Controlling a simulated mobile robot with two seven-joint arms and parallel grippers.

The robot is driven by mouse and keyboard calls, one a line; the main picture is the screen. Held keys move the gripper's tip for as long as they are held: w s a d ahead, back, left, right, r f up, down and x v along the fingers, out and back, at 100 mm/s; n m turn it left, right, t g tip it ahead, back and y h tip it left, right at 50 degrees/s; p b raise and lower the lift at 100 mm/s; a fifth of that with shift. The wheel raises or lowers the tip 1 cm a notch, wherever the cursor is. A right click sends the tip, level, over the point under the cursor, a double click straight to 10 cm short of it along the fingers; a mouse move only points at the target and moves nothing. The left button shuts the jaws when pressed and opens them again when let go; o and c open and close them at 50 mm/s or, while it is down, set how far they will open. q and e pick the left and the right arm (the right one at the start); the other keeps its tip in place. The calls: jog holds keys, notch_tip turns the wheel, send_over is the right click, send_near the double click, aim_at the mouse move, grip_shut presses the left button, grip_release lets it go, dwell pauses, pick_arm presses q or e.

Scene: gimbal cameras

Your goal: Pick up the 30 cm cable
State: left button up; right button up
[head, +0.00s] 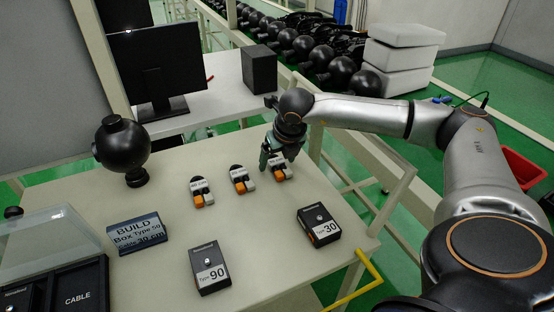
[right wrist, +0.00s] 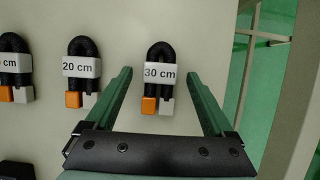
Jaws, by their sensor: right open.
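The 30 cm cable (right wrist: 159,76) lies on the table in the right wrist view, a black loop with a white label and one orange and one white connector. It also shows in the head view (head: 280,174), partly hidden by my gripper. My right gripper (right wrist: 160,88) is open, with its green fingers on either side of the cable, apart from it. In the head view my right gripper (head: 281,158) is over the cable, pointing down. The 20 cm cable (right wrist: 82,72) lies just left of it. My left gripper is not in view.
A third cable (head: 201,192) lies further left. Type 90 box (head: 209,268), Type 30 box (head: 319,227) and the build sign (head: 137,234) stand nearer on the table (head: 262,230). A black sphere (head: 122,146) stands at the back left. The table's right edge is close to the 30 cm cable.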

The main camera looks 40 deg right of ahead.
jog(key=shift+f+b, duration=0.25)
jog(key=shift+b, duration=0.05)
jog(key=shift+c, duration=0.3)
grip_shut()
dwell(0.7)
